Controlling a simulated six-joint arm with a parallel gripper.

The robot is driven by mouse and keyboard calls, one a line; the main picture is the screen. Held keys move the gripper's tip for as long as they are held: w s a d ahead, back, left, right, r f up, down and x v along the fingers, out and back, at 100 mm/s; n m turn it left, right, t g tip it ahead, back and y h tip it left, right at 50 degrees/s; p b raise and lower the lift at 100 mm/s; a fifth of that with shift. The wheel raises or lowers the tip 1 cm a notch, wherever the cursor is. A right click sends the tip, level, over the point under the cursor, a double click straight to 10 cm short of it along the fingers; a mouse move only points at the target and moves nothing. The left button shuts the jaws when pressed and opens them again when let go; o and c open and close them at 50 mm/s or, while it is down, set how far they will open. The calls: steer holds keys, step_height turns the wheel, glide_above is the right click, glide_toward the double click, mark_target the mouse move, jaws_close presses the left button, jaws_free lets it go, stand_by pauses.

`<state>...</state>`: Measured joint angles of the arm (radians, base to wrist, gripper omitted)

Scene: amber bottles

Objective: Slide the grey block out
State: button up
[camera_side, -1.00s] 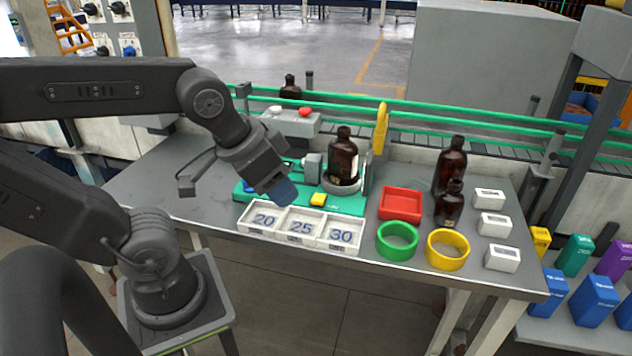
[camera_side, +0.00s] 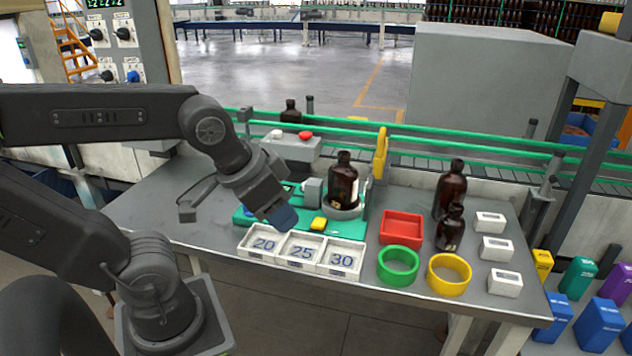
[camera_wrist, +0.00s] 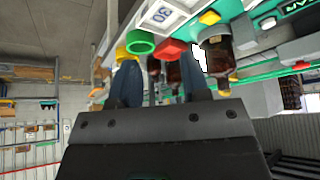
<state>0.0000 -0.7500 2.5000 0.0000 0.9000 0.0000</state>
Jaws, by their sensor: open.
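A small grey block (camera_side: 312,191) sits on the green fixture (camera_side: 262,221), just left of an amber bottle (camera_side: 342,180) that stands upright in a round grey holder (camera_side: 342,211). My gripper (camera_side: 283,217) hangs above the front left of the fixture, left of the grey block and apart from it. In the wrist view its two blue fingers (camera_wrist: 160,82) are spread with nothing held between them.
White trays marked 20, 25 and 30 (camera_side: 301,262) line the front edge. A red tray (camera_side: 401,229), green ring (camera_side: 398,280), yellow ring (camera_side: 449,290), two amber bottles (camera_side: 450,190) and white boxes (camera_side: 497,248) fill the right.

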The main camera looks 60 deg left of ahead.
steer(key=shift+o, duration=1.5)
steer(key=shift+w+a+r, duration=0.15)
steer(key=shift+w+a, duration=0.1)
steer(key=shift+w, duration=0.05)
steer(key=shift+o, duration=0.3)
steer(key=w+a+r+m+g+h, duration=0.1)
steer(key=w+a+m+g, duration=0.1)
steer(key=w+a+m, duration=0.3)
steer(key=w+a, duration=0.3)
steer(key=a, duration=0.1)
steer(key=shift+a+r, duration=0.2)
steer(key=shift+r, duration=0.1)
steer(key=m+h, duration=0.2)
steer(key=m, duration=0.2)
glide_toward(310, 181)
steer(key=x, duration=1.3)
steer(key=shift+c, duration=0.3)
steer(key=shift+r, duration=0.1)
jaws_close()
